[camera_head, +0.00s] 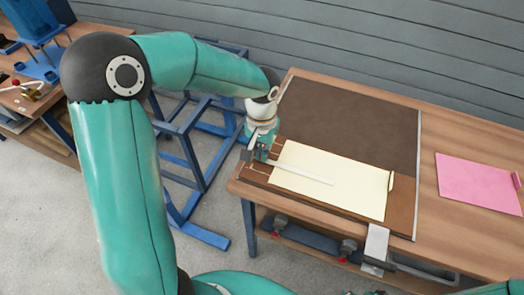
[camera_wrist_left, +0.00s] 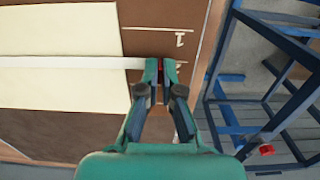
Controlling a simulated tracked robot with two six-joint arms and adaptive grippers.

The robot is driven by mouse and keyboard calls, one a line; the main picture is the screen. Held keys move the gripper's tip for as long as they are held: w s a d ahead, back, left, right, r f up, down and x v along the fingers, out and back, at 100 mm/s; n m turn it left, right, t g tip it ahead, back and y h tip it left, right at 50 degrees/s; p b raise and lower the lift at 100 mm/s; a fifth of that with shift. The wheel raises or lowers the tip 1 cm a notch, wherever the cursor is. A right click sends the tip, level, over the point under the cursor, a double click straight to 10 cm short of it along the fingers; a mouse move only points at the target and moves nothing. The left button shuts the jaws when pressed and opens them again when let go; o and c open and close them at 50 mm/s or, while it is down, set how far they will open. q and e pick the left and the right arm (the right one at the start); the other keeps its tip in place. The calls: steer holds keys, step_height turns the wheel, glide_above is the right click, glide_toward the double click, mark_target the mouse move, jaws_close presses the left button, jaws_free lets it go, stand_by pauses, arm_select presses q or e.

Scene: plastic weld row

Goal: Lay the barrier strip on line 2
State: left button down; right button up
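The barrier strip is a long, thin white strip (camera_head: 302,174) lying across the cream sheet (camera_head: 345,184) on the brown board. In the left wrist view the strip (camera_wrist_left: 70,62) runs left from my fingertips, over the cream sheet (camera_wrist_left: 60,25). My left gripper (camera_head: 259,156) is at the board's near left corner, at the strip's left end. In the left wrist view its fingers (camera_wrist_left: 161,70) are nearly together at that end and look shut on it. A line marked 1 (camera_wrist_left: 155,28) shows above. My right gripper is out of view.
The brown board (camera_head: 350,115) sits on a wooden table (camera_head: 435,130). A pink sheet (camera_head: 478,184) lies to its right. A grey clamp-like piece (camera_head: 377,243) is at the front edge. Blue frames (camera_head: 190,150) stand left of the table.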

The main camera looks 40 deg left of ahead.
arm_select(q)
steer(key=c, duration=1.2)
jaws_free()
steer(key=shift+c, duration=0.2)
steer(key=shift+o, duration=0.3)
steer(key=o, duration=0.3)
steer(key=shift+o, duration=0.2)
steer(key=shift+r+p, duration=2.6)
steer(key=shift+r, duration=0.9)
